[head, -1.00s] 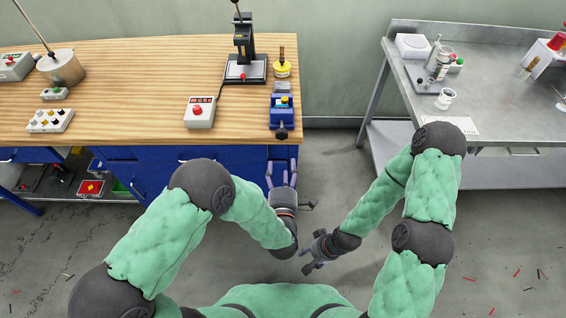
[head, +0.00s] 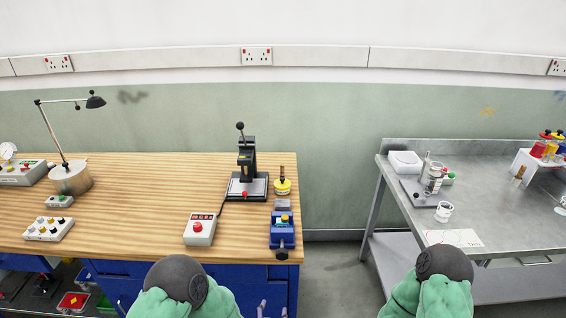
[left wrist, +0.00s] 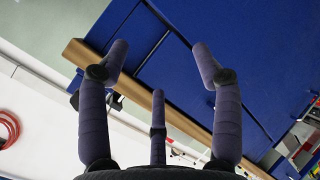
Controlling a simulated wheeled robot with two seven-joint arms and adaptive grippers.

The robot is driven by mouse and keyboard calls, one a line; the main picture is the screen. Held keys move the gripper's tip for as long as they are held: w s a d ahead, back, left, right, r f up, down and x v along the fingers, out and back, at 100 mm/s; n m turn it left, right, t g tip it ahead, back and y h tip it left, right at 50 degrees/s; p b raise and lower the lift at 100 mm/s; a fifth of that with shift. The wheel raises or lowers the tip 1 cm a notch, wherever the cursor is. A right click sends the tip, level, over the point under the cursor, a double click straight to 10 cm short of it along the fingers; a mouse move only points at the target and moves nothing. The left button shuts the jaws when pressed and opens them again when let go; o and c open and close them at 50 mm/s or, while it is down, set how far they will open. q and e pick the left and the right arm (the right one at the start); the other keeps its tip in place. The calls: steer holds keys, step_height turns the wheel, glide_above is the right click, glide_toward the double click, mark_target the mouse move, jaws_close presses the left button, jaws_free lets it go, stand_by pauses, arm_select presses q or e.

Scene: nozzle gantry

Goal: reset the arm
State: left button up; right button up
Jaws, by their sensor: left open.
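My left gripper (left wrist: 158,80) is open and empty in the left wrist view, its fingers spread in front of the blue cabinet front (left wrist: 215,35) and the wooden bench edge (left wrist: 170,115). In the head view only the tips of my left gripper (head: 273,309) show at the bottom edge, in front of the blue cabinet below the wooden bench (head: 130,215). The upper parts of both my arms show at the bottom of the head view. My right gripper is below the frame.
The wooden bench carries an arbor press (head: 247,170), a control box with a red button (head: 200,228), a blue vise (head: 282,232) and a lamp (head: 72,178). A metal table (head: 500,215) with several items stands at right. A floor gap separates the two.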

arm_select(q)
steer(key=s+a+f+m+g+h, duration=0.1)
steer(key=s+a+f+m+g, duration=0.2)
steer(key=s, duration=0.7)
steer(key=s+a+f+m+g+h, duration=0.1)
steer(key=s+a+f+m+g, duration=0.2)
steer(key=s+f+m+g, duration=0.5)
steer(key=shift+s+f+h, duration=0.3)
steer(key=shift+s+f, duration=0.3)
steer(key=shift+s, duration=0.3)
steer(key=shift+w+a, duration=0.1)
steer(key=shift+a, duration=0.05)
